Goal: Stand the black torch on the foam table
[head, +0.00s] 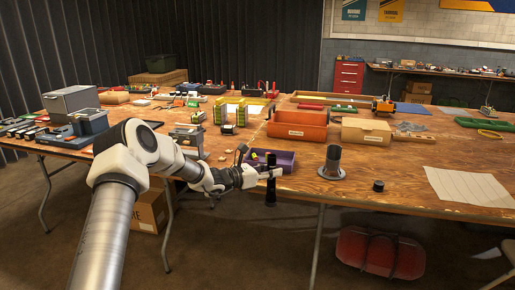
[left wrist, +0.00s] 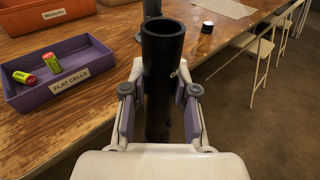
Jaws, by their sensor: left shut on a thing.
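The black torch (head: 271,192) is upright in my left gripper (head: 270,173), at the table's front edge in the head view. In the left wrist view the torch (left wrist: 162,65) shows as a dark tube with an open-looking round top and part of a pale letter mark. The left gripper's fingers (left wrist: 160,110) are shut on its sides. Its lower end overlaps the table edge and floor, and I see no support under it. I cannot tell which surface is the foam table; a pale sheet (head: 470,186) lies at the table's right. My right gripper is not in view.
A purple tray (head: 284,160) labelled for flat cells is just behind the torch. A dark grey cylinder on a base (head: 332,164) and a small black cap (head: 378,185) stand to the right. Bare wood lies between the cap and the sheet.

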